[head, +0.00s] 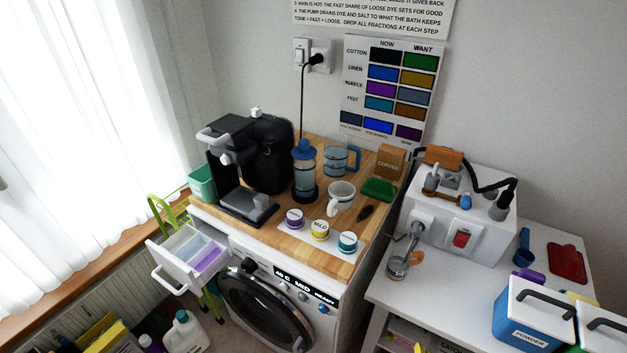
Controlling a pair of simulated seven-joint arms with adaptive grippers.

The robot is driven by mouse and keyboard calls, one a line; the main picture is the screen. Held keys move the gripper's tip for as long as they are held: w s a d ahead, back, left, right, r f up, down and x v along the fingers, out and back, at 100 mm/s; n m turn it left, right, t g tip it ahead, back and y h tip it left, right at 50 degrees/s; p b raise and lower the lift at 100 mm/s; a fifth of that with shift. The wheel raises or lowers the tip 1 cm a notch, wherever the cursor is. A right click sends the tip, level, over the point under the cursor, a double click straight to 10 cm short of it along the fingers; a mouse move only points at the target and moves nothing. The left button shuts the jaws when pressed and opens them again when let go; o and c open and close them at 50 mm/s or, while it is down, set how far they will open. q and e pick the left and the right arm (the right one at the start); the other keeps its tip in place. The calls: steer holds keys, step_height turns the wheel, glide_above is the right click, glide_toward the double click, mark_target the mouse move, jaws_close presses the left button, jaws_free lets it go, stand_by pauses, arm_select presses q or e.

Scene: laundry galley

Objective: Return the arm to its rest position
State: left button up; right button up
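Neither of my arms nor grippers can be made out in the head view, so their pose and what they hold are not shown. A small grey shape (2,184) at the far left edge is too cut off to identify. The wooden worktop (283,238) carries a black coffee machine (265,150), a blue-topped clear bottle (305,170), a clear jug (338,155), a white mug (340,197) and three small labelled tubs, purple (295,218), yellow (320,229) and teal (347,242).
The washer (265,305) has its detergent drawer (187,257) pulled out. A white side table (480,285) at right holds a white box unit (465,215), a glass (397,267) and a blue powder box (532,315). A green frame (160,212) stands by the window.

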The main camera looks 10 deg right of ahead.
steer(key=s+a+f+g+y, duration=0.1)
steer(key=s+a+f, duration=0.15)
steer(key=f, duration=1.05)
steer(key=s+a+f+g+y, duration=0.1)
steer(key=s+a+f, duration=0.15)
steer(key=f, duration=1.05)
steer(key=s+d+f+m+g+y, duration=0.1)
steer(key=s+f+m+g, duration=0.2)
steer(key=s+f, duration=1.4)
steer(key=s, duration=0.4)
steer(key=shift+f+y, duration=0.15)
steer(key=shift+y, duration=0.25)
